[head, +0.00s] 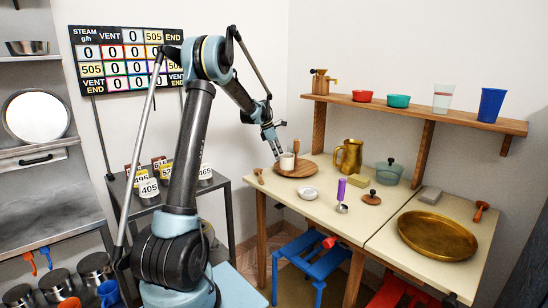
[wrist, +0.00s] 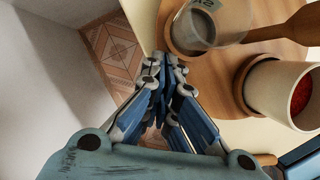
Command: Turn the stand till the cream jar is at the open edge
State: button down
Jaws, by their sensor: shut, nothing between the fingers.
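The stand is a round wooden turntable (head: 303,172) on the cream table, and its left part fills the upper right of the wrist view (wrist: 228,72). The cream jar (head: 286,162) stands on it; in the wrist view the jar (wrist: 262,92) has red contents and is at the right. A clear glass with dark marks (wrist: 203,25) and a wooden turned piece (wrist: 292,28) are also on the stand. My gripper (head: 279,153) is shut and empty; in the wrist view its fingertips (wrist: 166,62) are at the stand's rim, below the glass. I cannot tell whether they touch it.
A small wooden item (head: 259,176) is near the table's left corner. Tiled floor (wrist: 115,50) shows beyond the table edge. A shelf (head: 420,112) runs above.

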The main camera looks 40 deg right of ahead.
jog(key=shift+r, duration=0.1)
dwell(0.6)
jog(key=v, duration=0.9)
jog(key=shift+w+r, duration=0.25)
jog(key=shift+r, duration=0.15)
